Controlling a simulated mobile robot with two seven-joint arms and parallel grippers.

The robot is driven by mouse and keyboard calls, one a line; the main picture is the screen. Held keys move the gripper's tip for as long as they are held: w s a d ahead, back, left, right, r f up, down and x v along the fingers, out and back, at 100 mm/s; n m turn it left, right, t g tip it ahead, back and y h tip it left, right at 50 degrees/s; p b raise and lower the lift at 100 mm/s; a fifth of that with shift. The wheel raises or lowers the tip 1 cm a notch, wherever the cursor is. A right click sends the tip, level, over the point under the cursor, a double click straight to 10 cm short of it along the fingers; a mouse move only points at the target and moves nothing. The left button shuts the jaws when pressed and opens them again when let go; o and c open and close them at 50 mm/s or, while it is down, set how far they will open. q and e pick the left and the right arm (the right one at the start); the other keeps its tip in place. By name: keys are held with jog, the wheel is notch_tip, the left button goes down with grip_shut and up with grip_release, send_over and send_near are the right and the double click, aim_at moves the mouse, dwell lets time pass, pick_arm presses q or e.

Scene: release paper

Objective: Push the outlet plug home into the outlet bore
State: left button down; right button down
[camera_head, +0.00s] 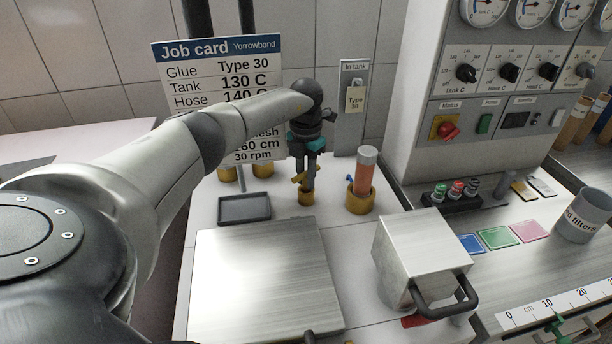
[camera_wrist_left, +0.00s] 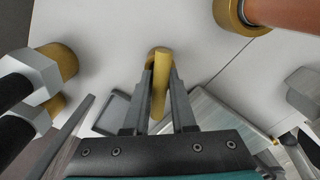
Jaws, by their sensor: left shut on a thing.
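My left gripper (camera_head: 307,165) points down at the back of the bench, below the job card's right edge. In the left wrist view the gripper (camera_wrist_left: 160,112) is shut on a yellow brass piece (camera_wrist_left: 160,70) with a rounded end, which looks like the outlet plug. In the head view, a short brass cylinder (camera_head: 306,196) stands directly below the fingers. I cannot tell where the plug ends and that cylinder begins, nor how deep the plug sits. The outlet bore is not distinguishable. My right gripper is not in view.
A brass cup with an orange cylinder (camera_head: 366,172) stands close to the right of the gripper. A dark tray (camera_head: 244,208) lies to the left. A metal plate (camera_head: 255,275) and a handled metal box (camera_head: 415,255) are in front. The job card (camera_head: 218,85) stands behind.

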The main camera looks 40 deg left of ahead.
pick_arm(q)
jog(key=shift+f+b, duration=0.35)
jog(key=shift+f, duration=0.2)
jog(key=c, duration=0.7)
grip_release()
jog(key=shift+o, duration=0.2)
notch_tip(320, 180, up, 15)
jog(key=shift+r+p, duration=0.15)
jog(key=shift+p, duration=0.3)
jog(key=shift+d, duration=0.1)
